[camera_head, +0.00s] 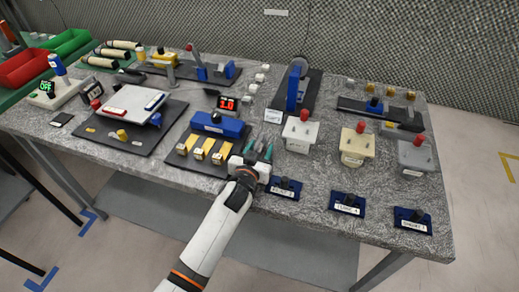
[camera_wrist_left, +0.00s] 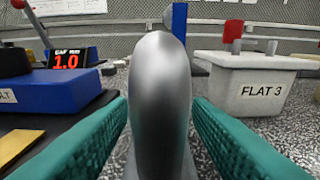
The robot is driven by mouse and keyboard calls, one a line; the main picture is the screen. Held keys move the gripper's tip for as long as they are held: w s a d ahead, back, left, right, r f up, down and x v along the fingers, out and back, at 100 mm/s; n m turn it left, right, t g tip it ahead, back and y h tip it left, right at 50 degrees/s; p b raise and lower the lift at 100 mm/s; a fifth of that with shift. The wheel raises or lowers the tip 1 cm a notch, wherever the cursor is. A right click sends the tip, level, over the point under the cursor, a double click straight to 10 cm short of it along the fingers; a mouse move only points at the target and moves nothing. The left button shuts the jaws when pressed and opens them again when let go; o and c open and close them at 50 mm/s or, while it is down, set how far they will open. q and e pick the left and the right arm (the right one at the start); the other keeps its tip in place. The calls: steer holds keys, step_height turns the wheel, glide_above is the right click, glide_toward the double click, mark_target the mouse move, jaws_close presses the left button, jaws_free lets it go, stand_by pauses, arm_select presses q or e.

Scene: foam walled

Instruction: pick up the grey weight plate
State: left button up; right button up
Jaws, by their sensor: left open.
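The grey weight plate (camera_wrist_left: 160,90) stands on edge in the middle of the left wrist view, a smooth metallic disc seen nearly edge-on. My left gripper (camera_head: 261,147) is open at the front middle of the table, with teal fingers. In the left wrist view its fingers (camera_wrist_left: 160,115) lie on either side of the plate, with narrow gaps visible. The plate's lower part and its support are hard to make out. In the head view the plate is too small and covered to tell clearly. My right gripper is not in view.
A blue block (camera_head: 217,125) with yellow pieces stands just left of the gripper. The white FLAT 3 block (camera_head: 299,134) stands to its right, with a cream block (camera_head: 356,146) and a grey block (camera_head: 414,157) beyond. Dark blue label holders (camera_head: 285,188) line the front edge.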

arm_select(q)
jaws_close()
steer(key=shift+r, duration=0.15)
